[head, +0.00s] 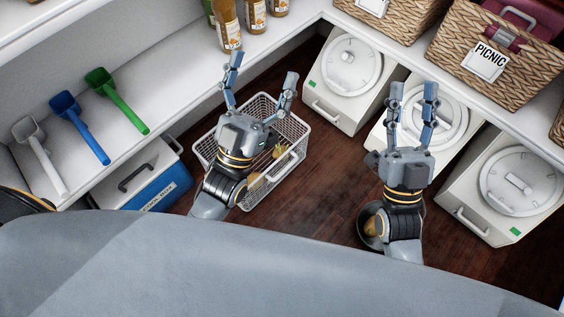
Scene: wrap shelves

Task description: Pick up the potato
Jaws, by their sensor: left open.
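A brown, rounded item that looks like a potato (371,227) lies in a dark round bowl or pan (364,240) on the floor, partly hidden by my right forearm. A white wire basket (262,205) stands on the floor under my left gripper. Small yellow-brown items (277,152) lie inside it, partly covered by my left arm; I cannot tell if one is a potato. My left gripper (262,80) is open and empty above the basket's far side. My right gripper (413,100) has its fingers apart with nothing between them, above a white lidded bin.
White lidded bins (345,68) line the right wall under a shelf with wicker baskets (495,62). Dark wood floor is clear between basket and bins.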

